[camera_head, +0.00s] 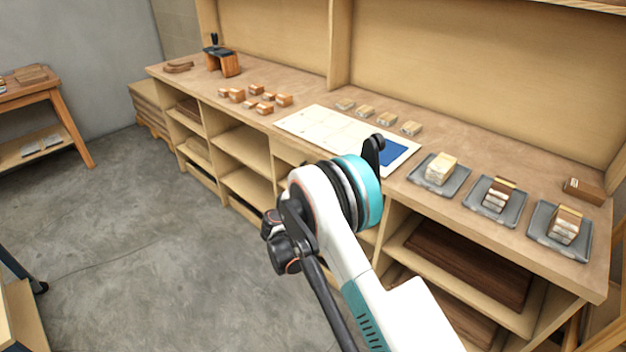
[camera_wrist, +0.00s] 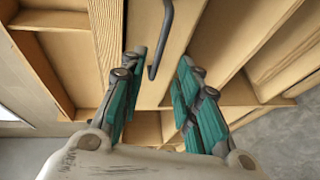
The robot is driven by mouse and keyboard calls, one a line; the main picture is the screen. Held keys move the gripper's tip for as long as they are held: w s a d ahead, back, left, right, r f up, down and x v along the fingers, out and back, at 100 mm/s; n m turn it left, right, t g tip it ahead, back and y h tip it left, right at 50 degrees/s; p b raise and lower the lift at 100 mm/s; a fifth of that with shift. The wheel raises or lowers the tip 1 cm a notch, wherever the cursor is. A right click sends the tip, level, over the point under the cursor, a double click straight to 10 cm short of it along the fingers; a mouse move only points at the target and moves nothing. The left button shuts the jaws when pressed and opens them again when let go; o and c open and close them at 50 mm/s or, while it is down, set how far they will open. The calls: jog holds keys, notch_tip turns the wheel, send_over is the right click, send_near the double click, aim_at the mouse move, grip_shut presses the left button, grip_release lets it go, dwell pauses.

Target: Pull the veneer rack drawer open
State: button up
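In the wrist view my gripper (camera_wrist: 161,62) is open, with its teal-padded fingers spread apart. A dark bar handle (camera_wrist: 165,38) with a bent end shows between the fingertips and a little beyond them. It runs along a pale wooden drawer front (camera_wrist: 183,22). I see no finger closed on the handle, and whether either finger touches it I cannot tell. In the head view my arm hides the gripper and the handle. Part of a pale front panel (camera_head: 290,152) shows under the bench top, left of my arm; the drawer looks shut.
The workbench (camera_head: 300,98) has open shelves below, with dark boards (camera_head: 470,262) at right. On top are wooden blocks (camera_head: 265,108), a white sheet (camera_head: 320,128) and grey trays (camera_head: 480,212). A side table (camera_head: 40,95) stands far left.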

jog(key=b+x, duration=0.2)
jog(key=x, duration=0.6)
jog(key=shift+w, duration=0.25)
jog(key=shift+d, duration=0.1)
grip_shut()
